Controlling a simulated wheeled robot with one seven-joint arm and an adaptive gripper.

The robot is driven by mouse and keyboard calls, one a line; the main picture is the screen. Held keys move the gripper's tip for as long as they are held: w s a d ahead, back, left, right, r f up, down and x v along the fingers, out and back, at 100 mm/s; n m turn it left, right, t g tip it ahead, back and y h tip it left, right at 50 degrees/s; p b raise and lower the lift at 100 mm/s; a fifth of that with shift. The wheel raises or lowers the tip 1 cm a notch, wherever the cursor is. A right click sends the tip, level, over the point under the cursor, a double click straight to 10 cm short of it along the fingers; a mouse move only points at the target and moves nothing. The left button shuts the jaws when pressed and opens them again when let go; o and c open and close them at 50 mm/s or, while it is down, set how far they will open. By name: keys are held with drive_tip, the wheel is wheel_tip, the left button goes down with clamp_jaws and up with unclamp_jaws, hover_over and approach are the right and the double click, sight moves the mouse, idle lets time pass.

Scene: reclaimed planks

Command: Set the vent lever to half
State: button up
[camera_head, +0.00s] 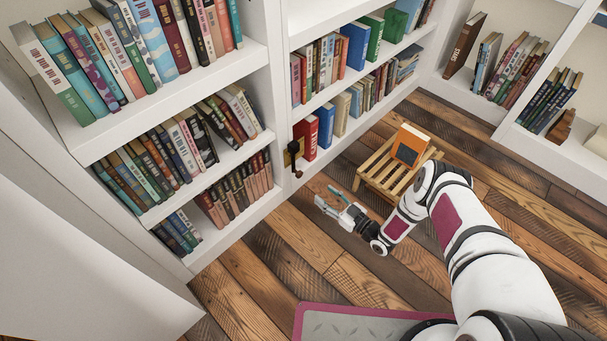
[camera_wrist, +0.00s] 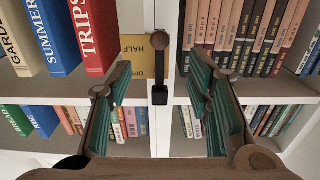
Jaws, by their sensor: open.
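The vent lever (camera_head: 298,173) is a dark bar with a rounded end, on a small brass plate (camera_head: 291,153) on the white upright between two bookcases. In the wrist view the yellow plate (camera_wrist: 138,52) shows the word HALF and part of a second word below it. The dark lever (camera_wrist: 161,40) crosses the plate's right side, covering some lettering; its exact setting is hard to tell. My gripper (camera_head: 328,197) is open and empty, to the right of and below the lever. In the wrist view my gripper (camera_wrist: 160,84) has its green-padded fingers spread either side of the lever, apart from it.
A red book (camera_head: 306,138) stands on the shelf just right of the plate. A slatted wooden stool (camera_head: 374,174) with an orange book (camera_head: 410,144) on it stands behind my gripper, near my arm. Book-filled shelves flank the upright. The plank floor (camera_head: 300,235) in front is clear.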

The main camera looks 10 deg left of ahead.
sight(301, 176)
drive_tip(key=b+x, duration=0.4)
drive_tip(key=x, duration=0.9)
drive_tip(key=shift+w+a+b, duration=0.2)
drive_tip(key=shift+a+b, duration=0.05)
drive_tip(key=shift+b, duration=0.05)
clamp_jaws()
